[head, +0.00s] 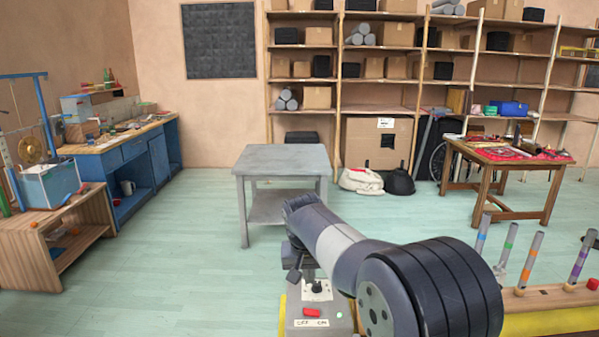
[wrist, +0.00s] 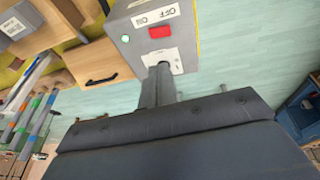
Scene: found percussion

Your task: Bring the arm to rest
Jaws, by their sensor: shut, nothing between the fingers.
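My arm reaches across the front of the head view, and my gripper (head: 294,276) hangs from its end, small and partly seen, beside a grey control box (head: 318,323). In the wrist view the fingers of my gripper (wrist: 158,72) are together and empty, pointing toward the same box (wrist: 130,42). The box has a red button (head: 312,313), a green light, an OFF/ON label and a black joystick (head: 316,287) on a white plate. The fingers overlap the plate in the wrist view; I cannot tell whether they touch the joystick.
A grey table (head: 283,157) stands beyond the arm. A wooden bench (head: 55,226) and blue cabinets (head: 125,172) are at left. A cluttered wooden table (head: 455,150) stands at right. Coloured-band tubes (head: 532,260) rise near front right. The floor between is open.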

